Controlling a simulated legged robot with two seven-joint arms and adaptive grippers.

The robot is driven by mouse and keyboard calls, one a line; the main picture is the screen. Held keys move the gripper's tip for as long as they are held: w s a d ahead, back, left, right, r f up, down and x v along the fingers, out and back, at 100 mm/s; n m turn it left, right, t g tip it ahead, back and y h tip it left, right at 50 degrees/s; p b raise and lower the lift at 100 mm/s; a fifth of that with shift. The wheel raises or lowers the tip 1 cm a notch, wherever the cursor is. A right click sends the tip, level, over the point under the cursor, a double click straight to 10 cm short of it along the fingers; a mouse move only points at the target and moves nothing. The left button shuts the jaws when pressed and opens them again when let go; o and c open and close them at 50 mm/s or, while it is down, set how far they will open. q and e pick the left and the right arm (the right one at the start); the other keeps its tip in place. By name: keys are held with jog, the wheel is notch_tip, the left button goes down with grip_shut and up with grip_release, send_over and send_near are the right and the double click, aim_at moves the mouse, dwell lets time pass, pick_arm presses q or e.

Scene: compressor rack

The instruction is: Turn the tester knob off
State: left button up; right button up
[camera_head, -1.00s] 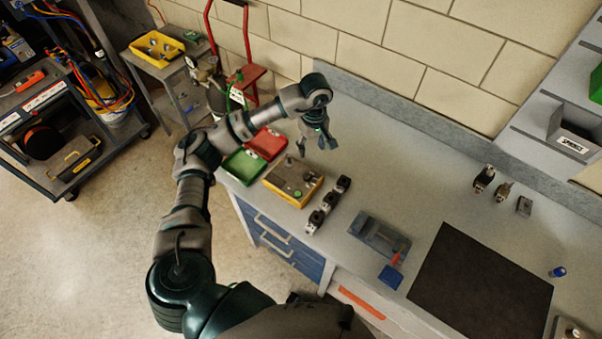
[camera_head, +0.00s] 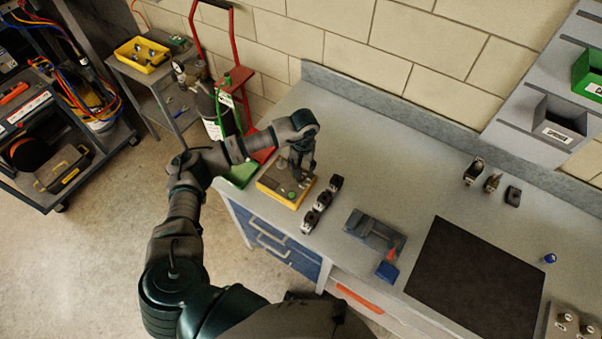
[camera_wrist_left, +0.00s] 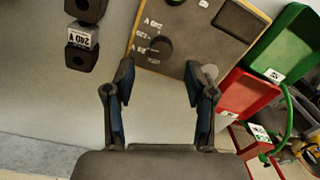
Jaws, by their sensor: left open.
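The tester (camera_head: 284,190) is a yellow box with a grey-brown top, standing near the left end of the bench. In the left wrist view its top panel (camera_wrist_left: 187,27) shows a dark round knob (camera_wrist_left: 160,47) with voltage markings around it, and a grey round post on the panel's edge. My left gripper (camera_head: 298,175) points down over the tester's far side. In the left wrist view the gripper (camera_wrist_left: 160,82) is open and empty, its fingertips apart, with the knob showing between and beyond them. I cannot tell the height gap. My right gripper is not in view.
A green bin (camera_wrist_left: 282,45) and a red bin (camera_wrist_left: 245,95) stand beside the tester. Several black blocks (camera_head: 321,205) line its other side. A grey fixture (camera_head: 373,231) and a dark mat (camera_head: 476,277) lie further right. The bench behind is clear.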

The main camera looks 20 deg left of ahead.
pick_arm(q)
jog(key=f, duration=0.4)
jog(key=shift+a+f, duration=0.15)
jog(key=shift+a, duration=0.2)
jog(key=shift+d+f, duration=0.25)
jog(key=shift+f, duration=0.2)
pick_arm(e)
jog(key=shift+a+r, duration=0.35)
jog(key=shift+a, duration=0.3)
pick_arm(q)
jog(key=shift+d, duration=0.1)
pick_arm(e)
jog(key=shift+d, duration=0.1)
pick_arm(q)
jog(key=c, duration=0.8)
grip_shut()
jog(key=shift+a, duration=0.2)
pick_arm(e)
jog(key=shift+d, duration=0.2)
